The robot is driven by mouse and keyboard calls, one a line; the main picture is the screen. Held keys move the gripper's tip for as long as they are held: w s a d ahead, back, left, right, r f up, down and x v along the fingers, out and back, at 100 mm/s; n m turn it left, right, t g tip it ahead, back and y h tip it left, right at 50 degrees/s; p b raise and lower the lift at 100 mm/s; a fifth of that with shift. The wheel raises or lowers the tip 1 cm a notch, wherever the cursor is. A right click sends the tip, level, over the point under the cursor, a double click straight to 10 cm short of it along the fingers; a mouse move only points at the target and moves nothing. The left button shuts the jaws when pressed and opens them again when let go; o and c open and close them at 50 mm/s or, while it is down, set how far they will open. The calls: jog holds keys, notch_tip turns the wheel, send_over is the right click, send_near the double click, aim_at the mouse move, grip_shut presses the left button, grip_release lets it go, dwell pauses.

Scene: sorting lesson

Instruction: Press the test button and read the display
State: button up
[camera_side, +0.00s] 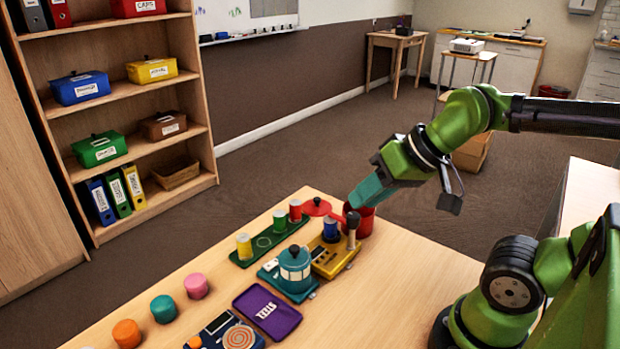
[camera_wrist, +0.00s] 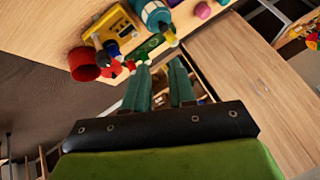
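A blue device (camera_side: 234,336) with a small dark screen (camera_side: 217,323) and an orange spiral disc lies at the front edge of the side view, partly cut off. A yellow device (camera_side: 333,262) with a dark-knobbed lever and a blue cylinder on it stands mid-table; it also shows in the wrist view (camera_wrist: 101,27). I cannot tell which part is the test button, and no reading is legible. My gripper (camera_side: 358,203) is above the far end of the table, near the red cup (camera_side: 364,224). In the wrist view its teal fingers (camera_wrist: 159,66) are apart with nothing held between them.
Around the yellow device are a teal pot-like device (camera_side: 295,268), a green tray (camera_side: 262,243) with coloured cylinders and a red lid (camera_side: 316,206). A purple tray (camera_side: 266,309) and round pieces (camera_side: 164,308) lie nearer. The table's right side is clear. A shelf (camera_side: 140,88) stands behind.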

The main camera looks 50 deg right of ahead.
grip_shut()
dwell(1.3)
